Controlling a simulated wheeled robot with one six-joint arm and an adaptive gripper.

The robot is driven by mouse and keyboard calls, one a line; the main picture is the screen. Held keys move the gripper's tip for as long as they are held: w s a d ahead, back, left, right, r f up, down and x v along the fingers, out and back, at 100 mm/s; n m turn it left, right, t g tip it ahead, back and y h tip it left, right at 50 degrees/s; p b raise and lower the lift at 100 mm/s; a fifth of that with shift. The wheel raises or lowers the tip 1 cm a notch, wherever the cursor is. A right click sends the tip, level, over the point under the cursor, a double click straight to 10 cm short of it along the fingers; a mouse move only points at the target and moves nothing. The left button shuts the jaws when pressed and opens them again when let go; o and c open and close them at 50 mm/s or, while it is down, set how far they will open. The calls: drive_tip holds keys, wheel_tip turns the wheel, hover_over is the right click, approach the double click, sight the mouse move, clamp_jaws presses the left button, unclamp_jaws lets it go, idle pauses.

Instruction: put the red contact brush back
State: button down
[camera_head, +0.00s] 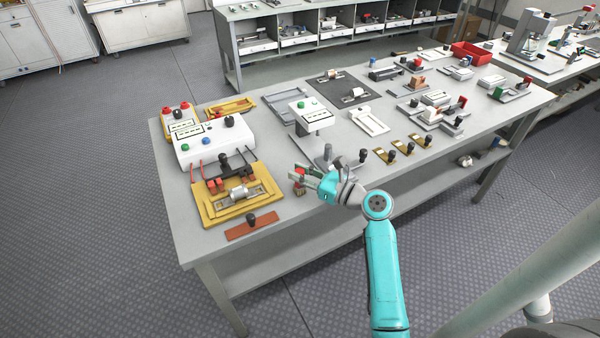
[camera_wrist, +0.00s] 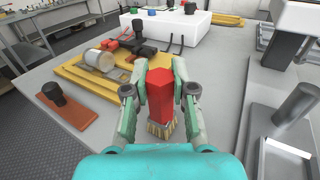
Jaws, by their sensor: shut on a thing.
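The red contact brush (camera_wrist: 160,92) stands upright between my gripper's fingers in the wrist view, with its tan bristles (camera_wrist: 160,129) pointing down. In the head view a small part of the brush (camera_head: 299,188) shows at the fingertips. My gripper (camera_head: 303,177) is shut on the brush's red body, over the grey table to the right of the yellow fixture. It also fills the lower middle of the wrist view (camera_wrist: 157,85). I cannot tell whether the bristles touch the table.
A yellow fixture (camera_head: 207,213) with a metal cylinder lies left of my gripper, and a brown plate with a black knob (camera_head: 252,228) lies in front of it. A white tester box (camera_head: 215,146) stands behind. A grey stand (camera_wrist: 284,125) is close on the right.

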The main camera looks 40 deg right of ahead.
drive_tip(key=shift+f, duration=0.1)
drive_tip(key=c, duration=1)
unclamp_jaws()
drive_tip(key=shift+o, duration=0.2)
drive_tip(key=shift+s+d, duration=0.15)
drive_tip(key=shift+s, duration=0.15)
drive_tip(key=v, duration=1.1)
drive_tip(key=shift+s, duration=0.2)
